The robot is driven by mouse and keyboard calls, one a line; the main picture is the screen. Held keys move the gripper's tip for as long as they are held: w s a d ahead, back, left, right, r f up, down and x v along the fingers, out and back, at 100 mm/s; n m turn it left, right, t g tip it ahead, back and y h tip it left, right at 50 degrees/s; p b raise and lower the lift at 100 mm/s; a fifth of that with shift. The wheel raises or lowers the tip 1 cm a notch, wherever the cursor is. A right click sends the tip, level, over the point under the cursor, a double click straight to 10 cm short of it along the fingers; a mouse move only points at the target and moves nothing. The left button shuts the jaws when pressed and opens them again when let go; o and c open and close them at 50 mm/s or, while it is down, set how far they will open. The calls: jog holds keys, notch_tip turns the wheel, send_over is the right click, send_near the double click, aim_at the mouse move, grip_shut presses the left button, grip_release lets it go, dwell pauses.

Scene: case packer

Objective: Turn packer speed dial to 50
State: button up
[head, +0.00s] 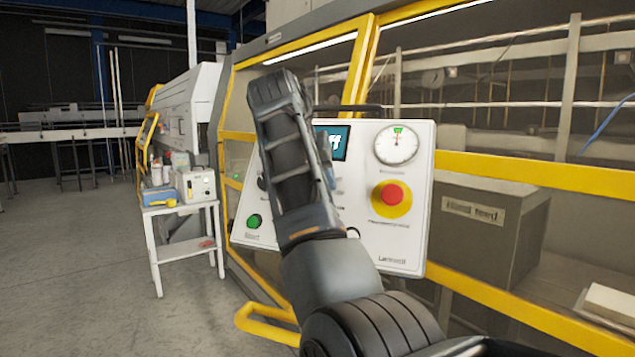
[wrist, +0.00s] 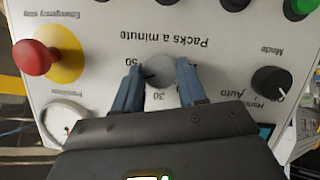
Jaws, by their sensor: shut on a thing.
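The packer speed dial (wrist: 161,70) is a round grey knob under the words "Packs a minute", seen upside down in the wrist view. The numbers 50 and 30 show beside it. A dark mark shows at its left edge, near the 50; I cannot tell its exact setting. My gripper (wrist: 160,78) is shut on the dial, one blue finger on each side.
A red emergency stop (wrist: 35,58) on a yellow disc and a black mode knob (wrist: 270,82) flank the dial. The panel also has a round gauge (head: 396,144) and a green start button (head: 254,221). A white side table (head: 183,208) stands left; the floor there is clear.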

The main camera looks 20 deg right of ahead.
jog(key=m+t+y, duration=0.1)
jog(key=m, duration=0.2)
jog(key=shift+s+f+m+b, duration=0.1)
jog(key=shift+f+m+b, duration=0.05)
jog(key=shift+m+b, duration=0.2)
jog(key=shift+d+m+t+y+b, duration=0.1)
jog(key=shift+m+t+y+b, duration=0.25)
jog(key=shift+m, duration=0.6)
jog(key=o, duration=1.1)
jog(key=shift+c, duration=0.2)
jog(key=b+v, duration=0.1)
jog(key=v, duration=0.7)
jog(key=shift+b, duration=0.35)
